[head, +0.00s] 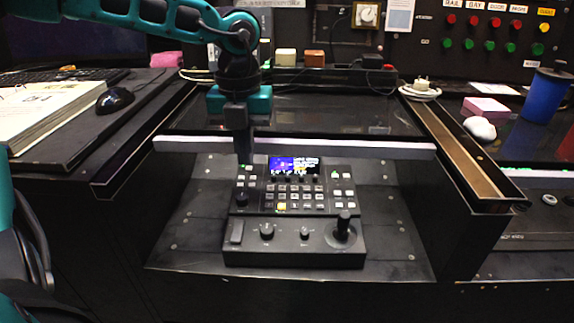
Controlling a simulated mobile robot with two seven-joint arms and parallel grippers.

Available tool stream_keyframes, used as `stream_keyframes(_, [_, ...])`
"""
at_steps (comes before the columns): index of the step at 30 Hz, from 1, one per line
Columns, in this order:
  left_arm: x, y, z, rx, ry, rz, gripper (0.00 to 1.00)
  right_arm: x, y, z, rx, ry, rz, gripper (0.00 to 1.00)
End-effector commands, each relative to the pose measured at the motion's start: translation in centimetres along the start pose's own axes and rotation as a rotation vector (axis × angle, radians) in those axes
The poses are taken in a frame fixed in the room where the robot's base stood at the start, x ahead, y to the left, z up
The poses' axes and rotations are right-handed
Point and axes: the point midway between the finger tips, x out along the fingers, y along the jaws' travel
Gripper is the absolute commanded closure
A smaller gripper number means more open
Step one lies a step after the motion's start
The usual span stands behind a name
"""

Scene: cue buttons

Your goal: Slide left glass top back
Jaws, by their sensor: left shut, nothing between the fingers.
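The dark glass top (340,115) lies over the back of the console recess, with a pale grey bar (350,149) along its front edge. The front part of the recess is uncovered. My left gripper (244,160) points down at the bar, left of its middle. Its fingers are shut and empty and hide a short stretch of the bar. I cannot tell whether they touch it. My right gripper is not in view.
A black control box (294,247) with a lit screen, buttons and a joystick (343,227) sits just in front of the bar. A power strip with plugs (285,57) stands behind the glass. A brass-coloured rail (450,150) borders the right side; a mouse (115,99) lies left.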

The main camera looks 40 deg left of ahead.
Motion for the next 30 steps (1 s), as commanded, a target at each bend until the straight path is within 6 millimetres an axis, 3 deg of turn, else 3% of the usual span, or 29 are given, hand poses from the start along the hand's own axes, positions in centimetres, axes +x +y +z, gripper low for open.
stream_keyframes(17, [-0.1,0.0,1.1,-0.001,-0.003,-0.001,1.0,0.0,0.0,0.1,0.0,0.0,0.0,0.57])
stream_keyframes(30, [-0.1,0.0,4.2,-0.002,-0.005,-0.001,1.0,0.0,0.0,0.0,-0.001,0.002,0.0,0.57])
